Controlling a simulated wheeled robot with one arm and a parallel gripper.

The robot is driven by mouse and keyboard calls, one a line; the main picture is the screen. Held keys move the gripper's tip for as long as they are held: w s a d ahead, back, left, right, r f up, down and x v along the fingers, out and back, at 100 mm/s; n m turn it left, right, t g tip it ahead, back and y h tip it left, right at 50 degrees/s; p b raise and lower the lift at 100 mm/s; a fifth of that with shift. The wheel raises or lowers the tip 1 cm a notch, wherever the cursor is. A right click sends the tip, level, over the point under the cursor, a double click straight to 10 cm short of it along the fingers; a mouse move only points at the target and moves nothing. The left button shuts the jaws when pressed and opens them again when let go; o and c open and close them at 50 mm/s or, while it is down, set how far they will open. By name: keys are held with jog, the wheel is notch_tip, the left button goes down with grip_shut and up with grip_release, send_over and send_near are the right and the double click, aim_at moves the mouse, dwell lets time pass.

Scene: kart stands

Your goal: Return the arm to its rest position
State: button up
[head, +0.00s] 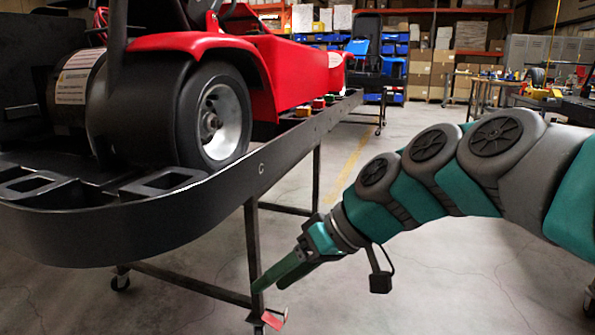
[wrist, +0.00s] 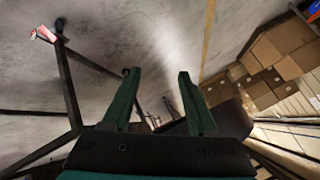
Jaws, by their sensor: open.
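My arm (head: 440,175) reaches in from the right in the head view, bent downward to the left. My gripper (head: 270,284) hangs low beside the front leg of the kart stand (head: 130,225). In the wrist view my gripper (wrist: 158,85) shows two green fingers spread apart with nothing between them. From the head view I cannot tell whether it touches the stand's leg. A red and white piece (head: 273,318) is low near the foot of that leg; it also shows in the wrist view (wrist: 43,34).
A red kart (head: 220,60) with a black tyre rests on the stand at left. Shelves with blue bins (head: 398,40) and cardboard boxes (head: 420,75) stand at the back. Grey floor (head: 420,285) is open below my arm. A workbench (head: 490,80) stands back right.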

jog(key=s+d+f+m+g+h+p, duration=0.1)
jog(key=s+d+f+m+h, duration=0.3)
jog(key=s+d+f, duration=0.3)
jog(key=s+d+f+m+g+h+p, duration=0.2)
jog(key=s+d+f+h, duration=0.3)
jog(key=s, duration=0.8)
jog(key=d+f+m, duration=0.1)
jog(key=d+f, duration=0.2)
jog(key=d, duration=0.2)
jog(key=shift+d+m, duration=0.4)
